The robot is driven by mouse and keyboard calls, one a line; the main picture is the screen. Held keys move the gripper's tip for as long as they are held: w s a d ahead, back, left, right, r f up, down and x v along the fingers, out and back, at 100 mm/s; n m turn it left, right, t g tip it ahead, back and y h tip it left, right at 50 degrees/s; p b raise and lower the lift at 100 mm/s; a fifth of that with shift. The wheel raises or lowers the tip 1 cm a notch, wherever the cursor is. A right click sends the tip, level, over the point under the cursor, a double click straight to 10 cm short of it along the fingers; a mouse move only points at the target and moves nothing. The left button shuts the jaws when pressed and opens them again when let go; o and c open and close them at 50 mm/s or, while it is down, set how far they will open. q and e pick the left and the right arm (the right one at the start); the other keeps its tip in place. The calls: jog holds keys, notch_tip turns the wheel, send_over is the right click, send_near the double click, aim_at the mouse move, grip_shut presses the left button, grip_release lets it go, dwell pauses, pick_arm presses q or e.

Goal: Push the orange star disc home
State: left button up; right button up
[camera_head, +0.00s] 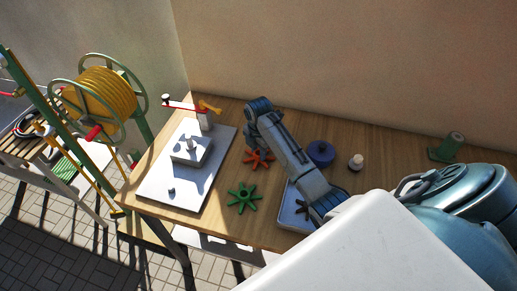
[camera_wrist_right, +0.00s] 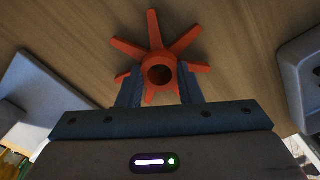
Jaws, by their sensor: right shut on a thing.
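The orange star disc (camera_head: 262,160) is at the middle of the wooden table, right of the white board. It also shows in the right wrist view (camera_wrist_right: 185,42), with several arms around a hub with a dark round hole. My right gripper (camera_head: 251,148) points down at it. In the right wrist view the two fingers (camera_wrist_right: 160,85) are closed against both sides of the disc's hub. Whether the disc touches the table is hard to tell. A pale block with an upright peg (camera_head: 190,148) stands on the white board (camera_head: 160,178). My left gripper is out of view.
A red lever on a white post (camera_head: 204,120) stands at the board's back. A green star (camera_head: 243,197), a tray (camera_head: 291,214), a blue round piece (camera_head: 321,153) and a cream knob (camera_head: 356,162) are also on the table.

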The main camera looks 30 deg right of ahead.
jog(key=shift+f, duration=0.2)
jog(key=o, duration=1)
jog(key=shift+f, duration=0.1)
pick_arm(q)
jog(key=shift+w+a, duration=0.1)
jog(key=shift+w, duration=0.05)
pick_arm(e)
jog(key=shift+f, duration=0.1)
